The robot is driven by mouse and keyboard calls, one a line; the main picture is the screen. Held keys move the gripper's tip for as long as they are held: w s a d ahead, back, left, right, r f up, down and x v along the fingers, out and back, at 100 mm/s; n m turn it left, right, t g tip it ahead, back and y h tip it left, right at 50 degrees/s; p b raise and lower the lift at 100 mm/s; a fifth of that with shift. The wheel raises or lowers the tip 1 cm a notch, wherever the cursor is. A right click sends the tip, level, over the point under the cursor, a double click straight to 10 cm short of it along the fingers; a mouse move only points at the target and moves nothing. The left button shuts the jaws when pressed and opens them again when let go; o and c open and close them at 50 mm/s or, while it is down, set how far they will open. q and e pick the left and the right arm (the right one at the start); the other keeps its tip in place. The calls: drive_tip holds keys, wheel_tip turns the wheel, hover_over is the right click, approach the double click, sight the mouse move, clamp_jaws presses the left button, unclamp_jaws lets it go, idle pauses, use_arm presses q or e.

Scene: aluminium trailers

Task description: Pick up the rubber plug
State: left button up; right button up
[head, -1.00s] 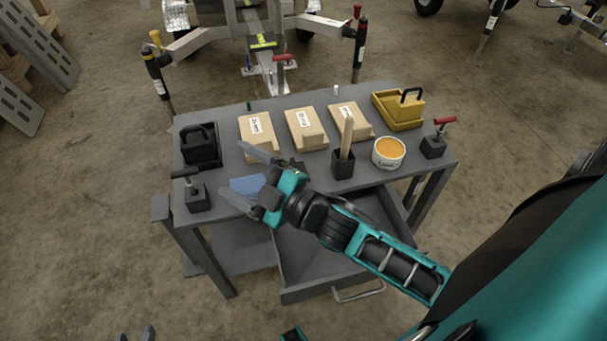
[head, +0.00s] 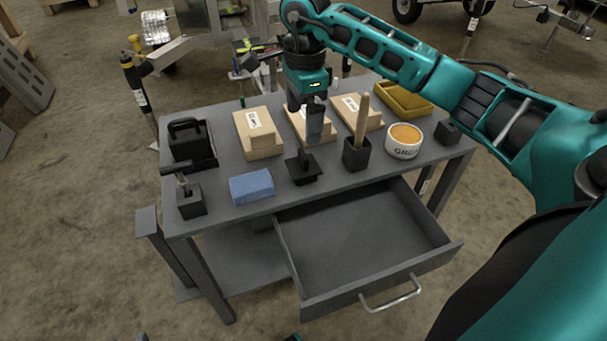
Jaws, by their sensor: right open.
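My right gripper (head: 314,118) points down over the middle of the cart top in the head view. Its grey fingers are seen nearly edge-on; it is open and holds nothing I can see. Just below it stands a small black piece (head: 303,168) with a flat square base and an upright stem; I cannot tell if they touch. I cannot tell surely which thing is the rubber plug. A small dark green upright piece (head: 242,102) stands at the back edge, and a small pale one (head: 335,83) at the back. A dark tip of my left gripper (head: 143,337) barely shows at the bottom edge.
The grey cart (head: 225,203) has its drawer (head: 360,235) pulled out, empty.

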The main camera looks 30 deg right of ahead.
sight(304, 154)
drive_tip(key=f+b, duration=0.1)
drive_tip(key=f, duration=0.6)
drive_tip(key=shift+d+f+b, duration=0.15)
drive_tip(key=shift+d+b, duration=0.05)
drive_tip(key=shift+b, duration=0.15)
wheel_tip(304, 154, down, 5)
drive_tip(key=shift+w+a+r+b, duration=0.15)
drive_tip(key=shift+b, duration=0.75)
drive_tip(key=shift+f, duration=0.35)
use_arm(q)
drive_tip(key=shift+w+d+f, duration=0.1)
drive_tip(key=shift+d+f, duration=0.1)
drive_tip(key=shift+f, duration=0.35)
drive_tip(key=shift+d+f, duration=0.2)
drive_tip(key=shift+f, duration=0.3)
use_arm(e)
drive_tip(key=c, duration=1.1)
